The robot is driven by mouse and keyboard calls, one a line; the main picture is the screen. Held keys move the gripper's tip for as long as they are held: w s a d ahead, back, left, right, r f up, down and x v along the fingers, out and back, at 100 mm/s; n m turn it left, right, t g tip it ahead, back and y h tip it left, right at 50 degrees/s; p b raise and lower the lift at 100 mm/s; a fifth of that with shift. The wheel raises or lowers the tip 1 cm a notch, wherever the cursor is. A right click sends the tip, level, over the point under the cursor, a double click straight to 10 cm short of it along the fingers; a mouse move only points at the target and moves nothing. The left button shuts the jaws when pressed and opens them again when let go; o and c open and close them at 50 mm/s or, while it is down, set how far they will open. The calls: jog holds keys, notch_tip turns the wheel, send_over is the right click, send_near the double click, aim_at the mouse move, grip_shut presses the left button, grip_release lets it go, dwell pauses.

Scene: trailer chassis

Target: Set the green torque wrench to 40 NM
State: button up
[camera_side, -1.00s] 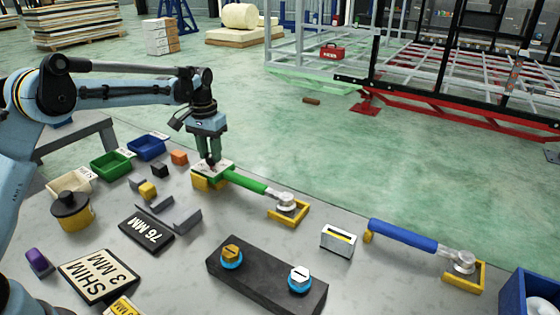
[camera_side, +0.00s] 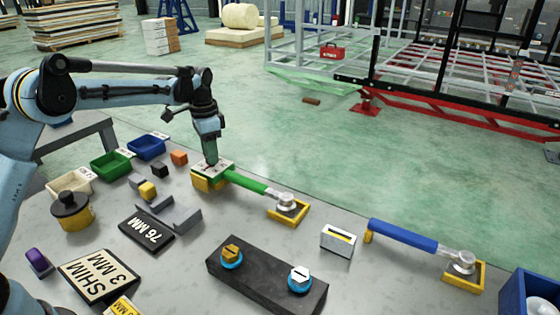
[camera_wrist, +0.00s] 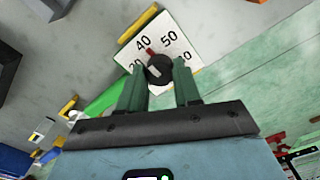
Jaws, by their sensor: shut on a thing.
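The green torque wrench (camera_side: 247,183) lies on the table with its head end in a yellow cradle. A white scale plate (camera_side: 228,163) is at its other end. In the wrist view the plate (camera_wrist: 181,49) shows 40, 50 and partly hidden numbers.
A blue torque wrench (camera_side: 403,234) lies to the right. A dark block with two knobs (camera_side: 264,283) stands in front. Small bins, such as the green one (camera_side: 112,165), and loose blocks lie to the left. The table's back edge is just behind the wrench.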

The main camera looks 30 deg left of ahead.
dwell(0.4)
jog(key=o, duration=1.1)
jog(key=shift+c, duration=0.2)
jog(key=shift+r, duration=0.1)
notch_tip(320, 180, up, 12)
